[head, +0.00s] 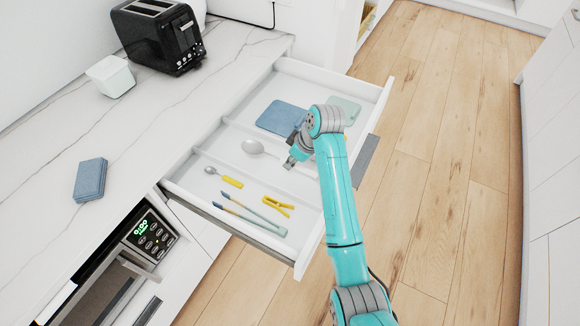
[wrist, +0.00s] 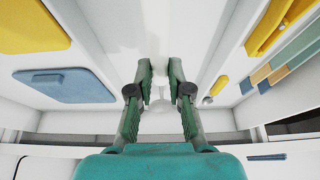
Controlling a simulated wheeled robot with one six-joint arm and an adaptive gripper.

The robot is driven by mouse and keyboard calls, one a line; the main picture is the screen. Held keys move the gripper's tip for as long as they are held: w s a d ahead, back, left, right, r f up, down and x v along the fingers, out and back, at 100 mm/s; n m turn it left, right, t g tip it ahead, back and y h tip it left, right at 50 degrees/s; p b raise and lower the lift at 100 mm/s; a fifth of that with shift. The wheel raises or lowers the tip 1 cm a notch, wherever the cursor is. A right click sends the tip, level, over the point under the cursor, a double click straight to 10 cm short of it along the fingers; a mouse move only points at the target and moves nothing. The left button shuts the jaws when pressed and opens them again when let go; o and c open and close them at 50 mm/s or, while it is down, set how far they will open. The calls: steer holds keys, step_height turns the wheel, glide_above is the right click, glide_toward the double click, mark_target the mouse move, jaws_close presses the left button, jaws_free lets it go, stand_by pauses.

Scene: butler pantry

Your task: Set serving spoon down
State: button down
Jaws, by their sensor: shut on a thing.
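The fingers hide most of the handle. The spoon lies low in or just above the drawer; I cannot tell whether it touches the bottom.
The drawer holds a blue board (head: 282,117), a pale green board (head: 344,107), a yellow-handled spoon (head: 231,182), a yellow clip (head: 272,204) and blue-tipped utensils (head: 250,219). Low dividers separate sections. A toaster (head: 160,36), white pot (head: 111,76) and blue sponge (head: 90,180) stand on the counter.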

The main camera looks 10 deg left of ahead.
mark_target(291, 173)
steer(key=shift+f, duration=1.85)
steer(key=c, duration=1.1)
jaws_free()
steer(key=shift+f, duration=0.1)
steer(key=v, duration=1.1)
steer(key=shift+a, duration=0.1)
steer(key=shift+s+d+r, duration=0.1)
steer(key=shift+d+r, duration=0.15)
steer(key=shift+r, duration=0.4)
